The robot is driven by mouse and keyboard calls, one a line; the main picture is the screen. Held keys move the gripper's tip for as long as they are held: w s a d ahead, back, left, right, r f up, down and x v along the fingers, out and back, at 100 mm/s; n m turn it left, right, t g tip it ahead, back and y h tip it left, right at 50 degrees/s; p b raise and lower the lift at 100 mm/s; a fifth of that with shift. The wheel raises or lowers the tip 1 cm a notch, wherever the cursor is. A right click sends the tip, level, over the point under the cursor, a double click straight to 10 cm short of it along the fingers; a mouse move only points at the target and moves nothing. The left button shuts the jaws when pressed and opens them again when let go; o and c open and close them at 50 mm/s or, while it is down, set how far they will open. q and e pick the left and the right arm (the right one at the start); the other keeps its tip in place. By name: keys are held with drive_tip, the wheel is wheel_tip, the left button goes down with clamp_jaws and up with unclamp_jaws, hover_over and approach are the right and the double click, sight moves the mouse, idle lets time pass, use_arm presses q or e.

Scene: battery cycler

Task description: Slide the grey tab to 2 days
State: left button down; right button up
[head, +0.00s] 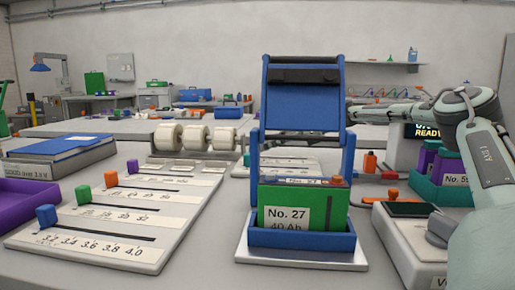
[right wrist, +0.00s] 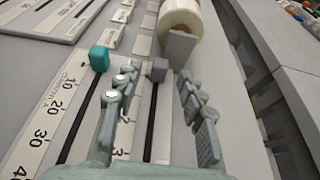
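The grey tab (right wrist: 158,70) sits at the far end of a dark slot in a pale panel (right wrist: 172,152) in the right wrist view. My right gripper (right wrist: 157,76) is open, with one finger on each side of the tab and visible gaps to it. The scale beside this slot is mostly covered by the left finger, so the 2 days mark cannot be read. In the head view my right forearm reaches in from the right behind the blue frame (head: 348,170), which hides the gripper and the grey tab. My left gripper is not in view.
A teal tab (right wrist: 98,57) stands in the neighbouring slot, by a 10 to 40 scale. A tape roll (right wrist: 180,18) lies just beyond the grey tab. The blue frame holds a green No. 27 battery (head: 335,208). A slider board (head: 150,255) lies at the left.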

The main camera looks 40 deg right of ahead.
drive_tip(key=shift+x, duration=1.6)
drive_tip(key=shift+c, duration=0.4)
clamp_jaws()
